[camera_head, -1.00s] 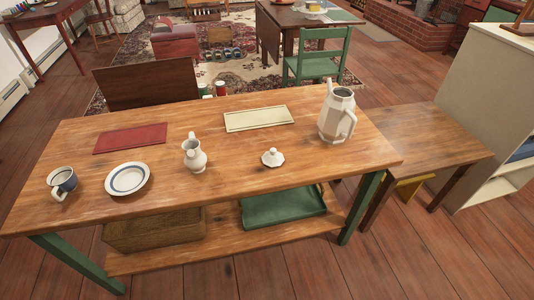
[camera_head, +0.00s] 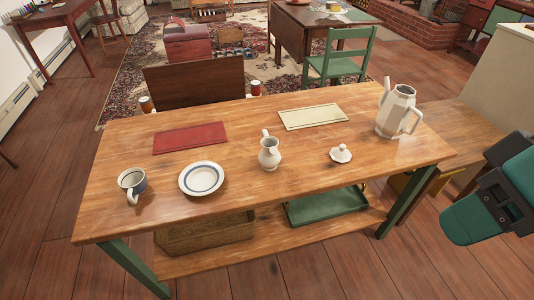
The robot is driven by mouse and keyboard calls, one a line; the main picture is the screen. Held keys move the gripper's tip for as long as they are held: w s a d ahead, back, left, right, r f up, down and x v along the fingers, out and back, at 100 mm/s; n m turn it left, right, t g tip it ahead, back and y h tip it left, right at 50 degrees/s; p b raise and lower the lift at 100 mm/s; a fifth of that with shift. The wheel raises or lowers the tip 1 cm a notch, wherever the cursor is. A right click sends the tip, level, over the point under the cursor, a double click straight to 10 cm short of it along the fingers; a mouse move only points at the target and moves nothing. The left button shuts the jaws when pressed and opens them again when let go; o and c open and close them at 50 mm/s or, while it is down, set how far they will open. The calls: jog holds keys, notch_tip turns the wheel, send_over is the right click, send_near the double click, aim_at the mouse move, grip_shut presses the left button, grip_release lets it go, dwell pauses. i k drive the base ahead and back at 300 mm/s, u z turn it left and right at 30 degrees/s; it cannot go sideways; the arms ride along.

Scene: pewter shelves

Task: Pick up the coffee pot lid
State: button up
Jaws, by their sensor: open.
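The coffee pot lid (camera_head: 341,154) is small, white and faceted with a knob on top. It lies on the wooden table (camera_head: 300,172), right of the middle and near the front edge. The white coffee pot (camera_head: 396,112) stands upright behind and to the right of it, with an open top. My gripper (camera_head: 488,205), teal and dark grey, shows at the right edge of the view. It is open, partly cut off by the frame, and apart from the lid, to its right and past the table's right end.
A small white pitcher (camera_head: 269,152), a blue-rimmed plate (camera_head: 201,178) and a mug (camera_head: 132,184) stand left of the lid. A red mat (camera_head: 190,138) and a cream tray (camera_head: 313,116) lie behind. A lower wooden table (camera_head: 462,118) adjoins at right. The tabletop around the lid is clear.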

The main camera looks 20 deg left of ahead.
aim_at(340, 155)
jog(key=u, duration=0.3)
jog(key=i, duration=1)
